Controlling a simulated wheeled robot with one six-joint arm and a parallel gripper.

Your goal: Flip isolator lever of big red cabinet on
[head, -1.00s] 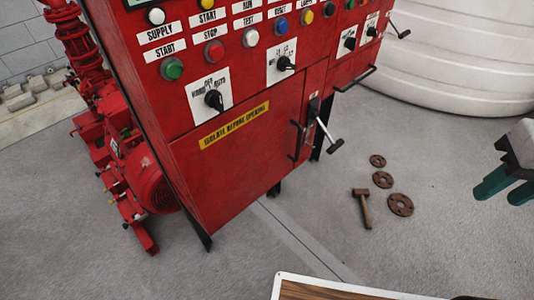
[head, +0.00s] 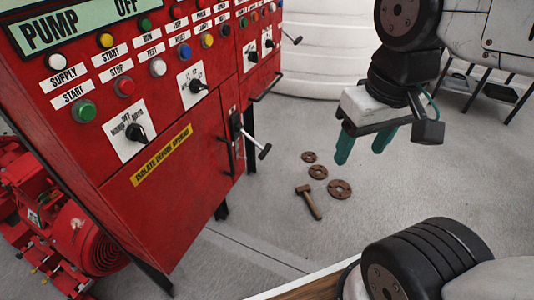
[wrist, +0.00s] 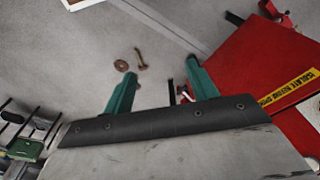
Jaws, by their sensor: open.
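The big red cabinet (head: 185,190) fills the left of the head view, with labelled buttons and rotary knobs on its front. My gripper (head: 364,148) has green fingers and is open and empty. It hangs over the floor to the right of the lever, clearly apart from it. In the wrist view the open fingers (wrist: 163,88) point toward the floor, and the red cabinet (wrist: 280,75) is at the right. A dark and light bar near the right finger may be the lever.
A hammer (head: 309,202) and rusty flanges (head: 339,189) lie on the floor below my gripper. A white ribbed tank (head: 325,60) stands behind. Red pump machinery (head: 80,240) is left of the cabinet.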

